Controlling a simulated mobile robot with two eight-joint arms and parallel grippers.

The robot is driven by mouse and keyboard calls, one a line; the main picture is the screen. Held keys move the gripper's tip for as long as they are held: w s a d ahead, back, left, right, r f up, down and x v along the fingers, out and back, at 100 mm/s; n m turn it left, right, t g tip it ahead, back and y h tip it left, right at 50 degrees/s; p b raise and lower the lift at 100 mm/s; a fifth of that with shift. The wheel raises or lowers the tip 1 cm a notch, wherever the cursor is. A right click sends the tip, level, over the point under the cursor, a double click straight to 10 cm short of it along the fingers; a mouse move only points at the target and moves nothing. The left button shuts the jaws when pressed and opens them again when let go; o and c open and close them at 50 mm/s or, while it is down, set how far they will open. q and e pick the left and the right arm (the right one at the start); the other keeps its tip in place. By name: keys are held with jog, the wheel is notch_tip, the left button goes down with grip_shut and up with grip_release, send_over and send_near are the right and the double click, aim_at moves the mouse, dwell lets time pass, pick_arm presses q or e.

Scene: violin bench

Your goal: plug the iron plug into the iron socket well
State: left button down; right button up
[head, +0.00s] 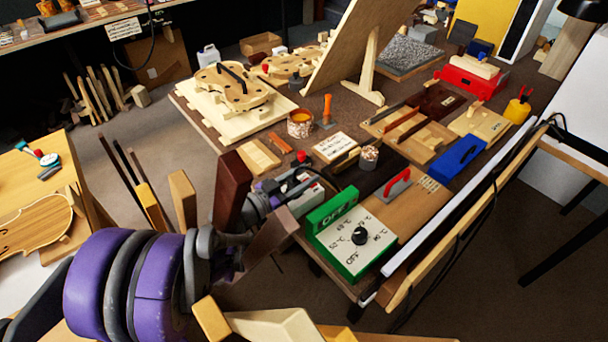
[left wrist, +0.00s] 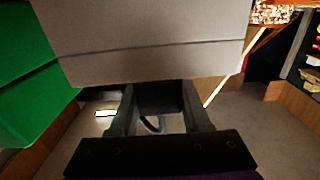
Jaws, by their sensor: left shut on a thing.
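My left gripper (head: 288,188) is at the near left edge of the bench, beside the green control box (head: 330,212). In the left wrist view its two fingers (left wrist: 158,98) are closed on a dark block, which I take to be the iron plug (left wrist: 158,96). A dark cable-like loop shows below it. The far end of the plug is hidden by a pale grey box (left wrist: 150,55), which also shows in the head view (head: 308,199). No socket opening shows, so I cannot tell whether plug and well touch. My right gripper is not in view.
The control box has a white dial plate with a black knob (head: 359,236). A red-handled tool (head: 397,184), a blue box (head: 460,158) and a cup (head: 369,157) stand beyond. A long pale rail (head: 460,205) runs along the bench's right edge. Wooden strips (head: 183,200) rise at left.

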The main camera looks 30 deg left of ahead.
pick_arm(q)
jog(key=shift+f, duration=0.3)
jog(key=shift+c, duration=1.4)
grip_release()
jog(key=shift+s, duration=0.1)
jog(key=v, duration=1)
jog(key=shift+s+a, duration=0.2)
jog(key=shift+s, duration=0.05)
jog(key=shift+f, duration=0.1)
